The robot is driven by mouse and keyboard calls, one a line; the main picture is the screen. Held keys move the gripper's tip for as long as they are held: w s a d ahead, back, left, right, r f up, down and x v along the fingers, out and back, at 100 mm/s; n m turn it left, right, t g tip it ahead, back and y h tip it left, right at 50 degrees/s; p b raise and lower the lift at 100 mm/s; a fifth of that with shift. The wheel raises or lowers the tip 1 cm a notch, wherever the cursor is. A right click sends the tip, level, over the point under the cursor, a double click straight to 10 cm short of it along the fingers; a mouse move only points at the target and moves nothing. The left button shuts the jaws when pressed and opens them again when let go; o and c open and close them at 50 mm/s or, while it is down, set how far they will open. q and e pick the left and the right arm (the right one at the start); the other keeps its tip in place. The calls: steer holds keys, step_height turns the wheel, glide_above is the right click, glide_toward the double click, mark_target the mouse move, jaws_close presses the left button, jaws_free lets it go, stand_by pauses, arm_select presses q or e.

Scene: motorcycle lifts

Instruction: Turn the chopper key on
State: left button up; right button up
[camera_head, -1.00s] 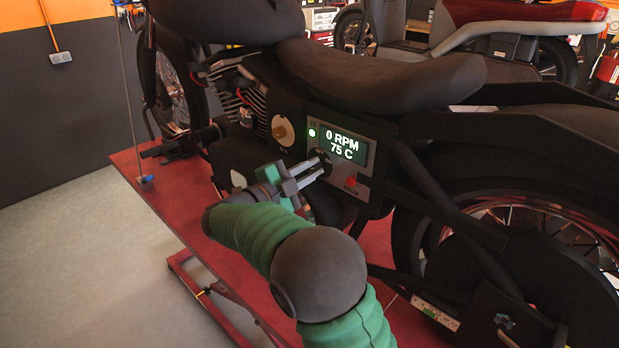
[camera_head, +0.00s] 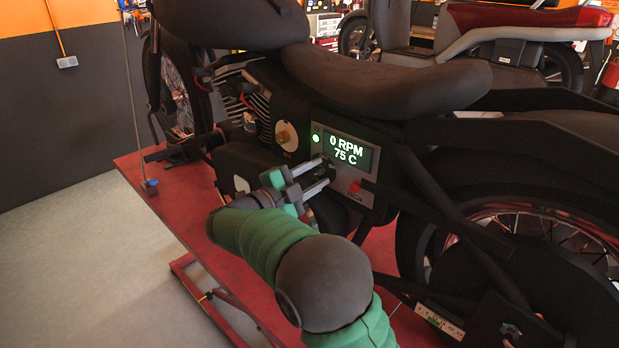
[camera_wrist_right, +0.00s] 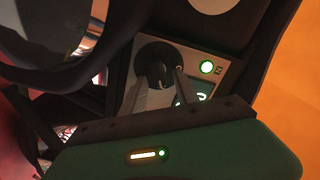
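The chopper (camera_head: 390,80) stands on a red lift. Its side panel (camera_head: 341,182) has a lit screen (camera_head: 346,150) reading 0 RPM and 75 C, and a lit green lamp (camera_head: 316,138). The round black key switch (camera_wrist_right: 157,55) shows in the right wrist view with a dark key (camera_wrist_right: 157,72) standing out of it. My right gripper (camera_wrist_right: 166,82) is at the switch, its fingers apart on either side of the key; contact is unclear. In the head view the right gripper (camera_head: 324,173) partly hides the switch. My left gripper is out of view.
A red button (camera_head: 355,187) sits low on the panel, near my right fingers. A round brass-coloured knob (camera_head: 286,135) is to the panel's left. The red lift platform (camera_head: 160,192) lies below. Another motorcycle (camera_head: 500,40) stands behind. Grey floor is clear at left.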

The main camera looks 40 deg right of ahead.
steer(key=s+a+b, duration=0.1)
steer(key=a+b, duration=0.1)
steer(key=a, duration=1.5)
steer(key=shift+s+d, duration=0.1)
steer(key=shift+d, duration=0.05)
